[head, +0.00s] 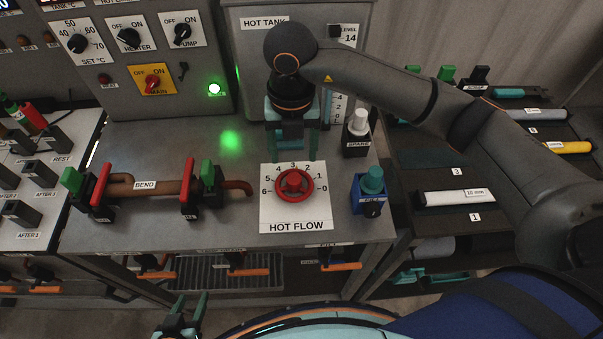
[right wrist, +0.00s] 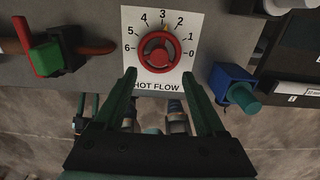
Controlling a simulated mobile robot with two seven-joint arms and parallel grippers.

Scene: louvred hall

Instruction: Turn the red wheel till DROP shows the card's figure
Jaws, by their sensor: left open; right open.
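The red wheel (head: 293,186) lies on a white HOT FLOW plate (head: 294,212) marked 0 to 6. In the right wrist view the wheel (right wrist: 158,52) has a small yellowish mark at its rim, roughly between 2 and 3. My right gripper (head: 293,152) points down at the plate's far edge; its fingers are open and empty. In the right wrist view its open fingertips (right wrist: 160,74) straddle the wheel's near side, apart from it. My left gripper (head: 188,300) is open and empty at the bottom edge. I see neither a DROP readout nor a card.
A BEND pipe (head: 146,187) with red and green clamps lies left of the wheel. A blue block with a teal knob (head: 372,180) stands to its right, and a SPARE post (head: 357,135) behind that. The HOT TANK (head: 262,50) stands at the back.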

